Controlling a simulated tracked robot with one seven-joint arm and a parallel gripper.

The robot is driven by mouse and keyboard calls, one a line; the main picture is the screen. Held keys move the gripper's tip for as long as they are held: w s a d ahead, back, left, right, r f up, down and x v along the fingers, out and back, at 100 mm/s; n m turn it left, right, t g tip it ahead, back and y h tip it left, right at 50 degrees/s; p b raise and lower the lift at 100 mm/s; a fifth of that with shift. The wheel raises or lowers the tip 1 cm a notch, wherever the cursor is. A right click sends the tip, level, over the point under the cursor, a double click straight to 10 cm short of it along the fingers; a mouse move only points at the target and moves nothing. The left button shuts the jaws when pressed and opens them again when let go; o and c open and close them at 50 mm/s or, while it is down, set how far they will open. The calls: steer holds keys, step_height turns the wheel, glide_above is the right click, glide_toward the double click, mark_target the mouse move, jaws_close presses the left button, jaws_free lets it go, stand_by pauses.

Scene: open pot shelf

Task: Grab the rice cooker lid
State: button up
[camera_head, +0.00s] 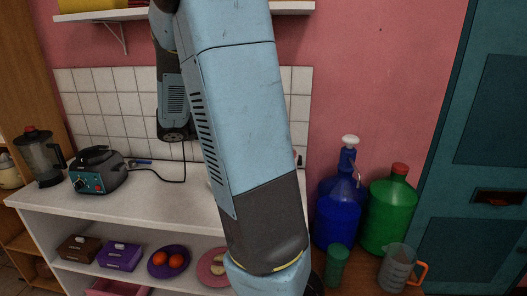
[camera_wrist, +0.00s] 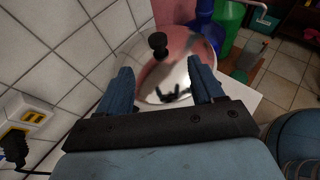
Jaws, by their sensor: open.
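A shiny domed metal lid (camera_wrist: 165,80) with a black knob (camera_wrist: 158,42) shows in the wrist view, on the white counter near the tiled wall. I take it for the rice cooker lid; any pot under it is hidden. My gripper (camera_wrist: 161,65) is open, its two blue fingers apart on either side of the lid in the picture, with nothing between them held. The knob shows beyond the fingertips; I cannot tell the exact gap. In the head view my arm covers the lid and gripper.
A grey appliance (camera_head: 98,170) and a blender (camera_head: 39,158) stand on the counter's left. Blue (camera_head: 337,215) and green (camera_head: 388,215) bottles stand right of it. A wall socket (camera_wrist: 30,118) with a black plug is close on the left. The shelf below holds boxes and plates.

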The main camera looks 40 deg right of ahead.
steer(key=x, duration=0.8)
steer(key=shift+d+f, duration=0.1)
steer(key=shift+d, duration=0.1)
steer(key=shift+w+x, duration=0.15)
steer(key=shift+x, duration=1.15)
steer(key=shift+w+x, duration=0.15)
steer(key=shift+x, duration=1.1)
steer(key=c, duration=1.2)
